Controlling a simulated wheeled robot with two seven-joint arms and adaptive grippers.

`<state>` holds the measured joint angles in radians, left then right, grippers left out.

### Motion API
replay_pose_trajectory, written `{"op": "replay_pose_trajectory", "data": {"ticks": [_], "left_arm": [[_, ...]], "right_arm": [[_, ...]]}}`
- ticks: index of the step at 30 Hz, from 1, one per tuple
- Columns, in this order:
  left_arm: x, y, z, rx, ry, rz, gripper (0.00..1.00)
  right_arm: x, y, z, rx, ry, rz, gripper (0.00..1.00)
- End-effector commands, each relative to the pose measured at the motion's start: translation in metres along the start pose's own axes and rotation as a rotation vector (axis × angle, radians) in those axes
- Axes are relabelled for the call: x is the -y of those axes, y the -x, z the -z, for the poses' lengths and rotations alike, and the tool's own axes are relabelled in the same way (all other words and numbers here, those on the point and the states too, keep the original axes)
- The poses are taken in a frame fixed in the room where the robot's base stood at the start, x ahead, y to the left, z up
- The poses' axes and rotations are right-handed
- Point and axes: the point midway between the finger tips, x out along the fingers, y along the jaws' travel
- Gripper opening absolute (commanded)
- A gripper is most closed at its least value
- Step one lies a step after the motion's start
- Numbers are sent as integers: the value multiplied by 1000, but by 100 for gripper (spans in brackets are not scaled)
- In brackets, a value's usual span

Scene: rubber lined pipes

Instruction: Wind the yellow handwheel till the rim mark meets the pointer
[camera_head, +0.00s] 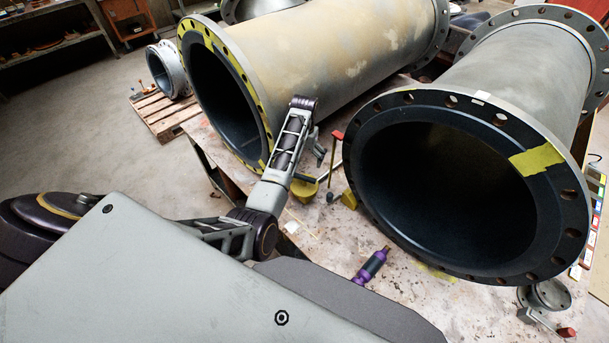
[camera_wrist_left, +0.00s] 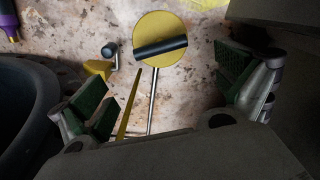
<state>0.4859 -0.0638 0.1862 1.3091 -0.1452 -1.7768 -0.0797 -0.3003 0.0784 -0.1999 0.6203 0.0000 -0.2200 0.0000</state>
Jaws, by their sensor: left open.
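A round yellow disc (camera_wrist_left: 160,28), which I take for the handwheel, shows in the left wrist view with a dark bar across its face and a thin metal rod running from it. In the head view a yellow part (camera_head: 304,190) sits on the table between the two big pipes, partly hidden by my left arm. In the head view my left gripper (camera_head: 319,150) is small and partly hidden. I cannot make out the rim mark or pointer. My right gripper is out of view.
Two large flanged pipes lie on the table, one on the left (camera_head: 300,55) and one on the right (camera_head: 515,85). A purple-handled tool (camera_head: 370,266) lies in front. A dark knob (camera_wrist_left: 110,50) and yellow wedge (camera_wrist_left: 98,68) stand beside the disc.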

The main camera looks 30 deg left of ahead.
Motion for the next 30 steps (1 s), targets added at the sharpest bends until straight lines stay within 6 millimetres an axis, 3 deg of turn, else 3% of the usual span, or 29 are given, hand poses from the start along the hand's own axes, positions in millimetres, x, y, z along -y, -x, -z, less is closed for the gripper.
{"op": "replay_pose_trajectory", "data": {"ticks": [18, 30], "left_arm": [[0, -78, 0, 2, 0, 0, 100], [0, -108, 0, 1, 0, 0, 100]], "right_arm": [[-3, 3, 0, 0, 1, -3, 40], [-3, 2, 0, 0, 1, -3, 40]]}}
